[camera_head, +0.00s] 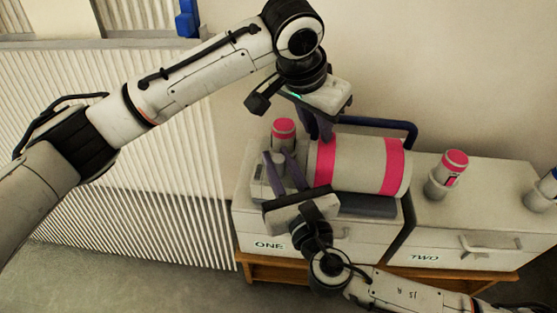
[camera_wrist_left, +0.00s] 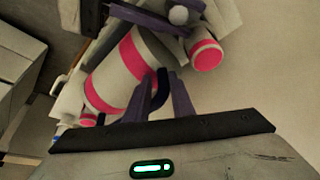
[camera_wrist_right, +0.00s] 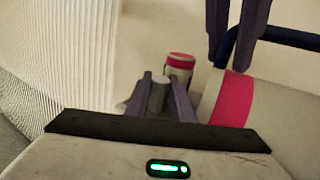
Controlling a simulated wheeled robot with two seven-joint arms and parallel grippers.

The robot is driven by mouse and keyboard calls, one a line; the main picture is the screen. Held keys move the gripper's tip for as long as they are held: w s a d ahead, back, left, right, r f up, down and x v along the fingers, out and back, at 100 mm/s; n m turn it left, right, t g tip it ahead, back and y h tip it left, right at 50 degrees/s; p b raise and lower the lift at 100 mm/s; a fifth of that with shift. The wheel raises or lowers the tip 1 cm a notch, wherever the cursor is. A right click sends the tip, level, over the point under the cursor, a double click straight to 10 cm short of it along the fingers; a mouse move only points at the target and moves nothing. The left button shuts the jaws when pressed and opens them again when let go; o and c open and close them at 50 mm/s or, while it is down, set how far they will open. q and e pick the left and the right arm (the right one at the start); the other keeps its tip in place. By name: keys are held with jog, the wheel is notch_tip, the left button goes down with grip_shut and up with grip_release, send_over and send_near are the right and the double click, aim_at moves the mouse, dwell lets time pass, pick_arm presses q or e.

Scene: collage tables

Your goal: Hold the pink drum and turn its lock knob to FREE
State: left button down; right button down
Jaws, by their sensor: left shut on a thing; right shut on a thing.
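The pink drum (camera_head: 360,165), pale with two pink bands, lies on its side on the left cabinet; it also shows in the left wrist view (camera_wrist_left: 130,65). My left gripper (camera_head: 322,132) reaches down from above and is shut on the dark blue handle (camera_wrist_left: 161,80) along the drum's back. My right gripper (camera_head: 282,157) is at the drum's left end, shut on a small grey knob (camera_wrist_right: 158,97). Its fingers partly hide the knob, and no knob marking is readable, so I cannot tell its setting.
A pink-banded canister (camera_head: 284,132) stands close behind my right gripper. Cabinet ONE (camera_head: 245,225) bears the drum; cabinet TWO (camera_head: 480,205) stands to the right with another pink-banded canister (camera_head: 453,165) in a holder. A blue-topped canister (camera_head: 545,190) is at the right edge.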

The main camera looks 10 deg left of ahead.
jog(key=shift+a+y, duration=0.15)
jog(key=shift+y, duration=0.15)
jog(key=c, duration=1.5)
grip_release()
jog(key=shift+c, duration=0.2)
